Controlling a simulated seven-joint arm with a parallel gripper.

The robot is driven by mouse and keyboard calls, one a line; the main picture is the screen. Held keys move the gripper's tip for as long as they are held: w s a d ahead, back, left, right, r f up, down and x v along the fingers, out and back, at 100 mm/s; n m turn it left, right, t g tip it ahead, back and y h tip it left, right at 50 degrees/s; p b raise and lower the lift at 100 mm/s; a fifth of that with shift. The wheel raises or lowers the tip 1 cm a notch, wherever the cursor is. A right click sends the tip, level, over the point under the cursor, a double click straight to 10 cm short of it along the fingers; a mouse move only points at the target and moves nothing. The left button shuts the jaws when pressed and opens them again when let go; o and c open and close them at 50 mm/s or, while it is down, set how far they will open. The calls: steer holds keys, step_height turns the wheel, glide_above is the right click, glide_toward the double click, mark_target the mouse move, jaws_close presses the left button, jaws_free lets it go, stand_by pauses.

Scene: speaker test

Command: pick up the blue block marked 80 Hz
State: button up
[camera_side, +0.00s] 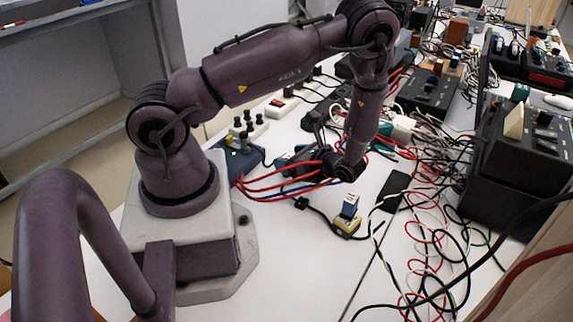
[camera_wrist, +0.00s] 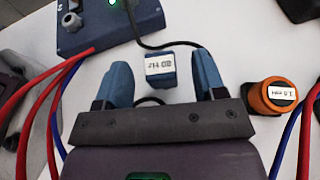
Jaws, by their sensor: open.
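The blue block (camera_wrist: 160,70) shows in the wrist view with a white label, upside down, that seems to read 80 Hz. My gripper (camera_wrist: 162,62) is open, with one blue finger to each side of the block and a visible gap on both sides. The block appears between the fingertips in the picture; its height relative to them is unclear. In the side view a small blue and whitish block (camera_side: 350,205) stands on a yellow piece, below and slightly right of my wrist; I cannot tell whether it is the same block.
An orange cylinder (camera_wrist: 272,95) with a white label stands right of the fingers. A dark blue box (camera_wrist: 108,27) with a knob is at upper left. Red and blue cables run on both sides. Tangled cables (camera_side: 430,240) cover the table's right; black equipment (camera_side: 510,180) stands beyond.

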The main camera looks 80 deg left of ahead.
step_height(320, 180, down, 3)
steer(key=shift+s+a+r, duration=0.1)
steer(key=shift+s, duration=0.05)
steer(key=shift+s+a+f, duration=0.2)
steer(key=shift+s+a, duration=0.15)
steer(key=shift+a, duration=0.25)
steer(key=shift+s+a+f, duration=0.2)
steer(key=shift+s+a, duration=0.1)
steer(key=shift+a, duration=0.15)
steer(key=c, duration=1)
